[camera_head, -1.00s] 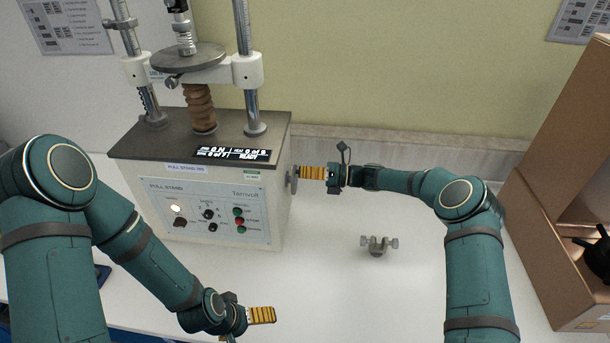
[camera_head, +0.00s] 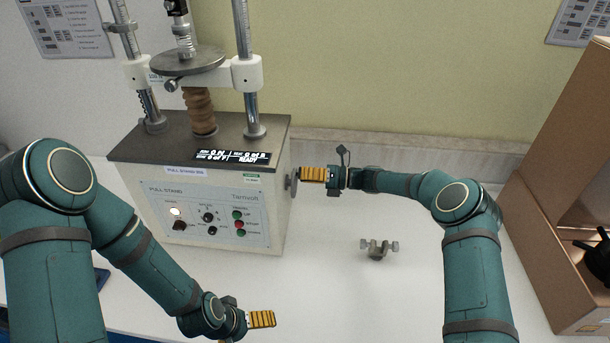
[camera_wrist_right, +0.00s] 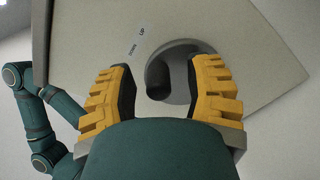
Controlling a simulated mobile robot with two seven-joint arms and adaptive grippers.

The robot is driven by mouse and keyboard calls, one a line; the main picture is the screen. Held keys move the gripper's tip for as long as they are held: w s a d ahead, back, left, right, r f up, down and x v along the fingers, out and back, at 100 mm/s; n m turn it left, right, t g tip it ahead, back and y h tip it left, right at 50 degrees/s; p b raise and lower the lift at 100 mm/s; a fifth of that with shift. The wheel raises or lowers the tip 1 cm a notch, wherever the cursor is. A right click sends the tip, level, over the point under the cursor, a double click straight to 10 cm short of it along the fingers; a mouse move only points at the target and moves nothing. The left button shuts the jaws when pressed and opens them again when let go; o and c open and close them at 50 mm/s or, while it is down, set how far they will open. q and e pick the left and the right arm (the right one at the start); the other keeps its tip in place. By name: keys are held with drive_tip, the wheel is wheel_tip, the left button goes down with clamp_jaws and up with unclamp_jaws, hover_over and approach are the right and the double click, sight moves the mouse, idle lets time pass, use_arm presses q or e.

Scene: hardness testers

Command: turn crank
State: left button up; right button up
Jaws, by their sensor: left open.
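The crank (camera_head: 291,182) is a small grey disc on the right side of the pull stand (camera_head: 220,207), a cream box with a dark top. In the right wrist view the grey crank (camera_wrist_right: 180,70) shows a rounded grip and lies between my finger pads. My right gripper (camera_head: 306,174) is beside the crank, pointing left at it. In the wrist view its yellow fingers (camera_wrist_right: 162,92) stand apart, with gaps to the grip; contact is not visible. My left gripper (camera_head: 272,319) is open and empty, low in front of the stand.
A small grey clamp-like fitting (camera_head: 378,249) lies on the white table (camera_head: 335,275). A brown open box (camera_head: 560,200) stands at the right. Metal columns and a round plate (camera_head: 188,61) rise from the stand. The table between stand and box is mostly clear.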

drive_tip(key=v, duration=1.2)
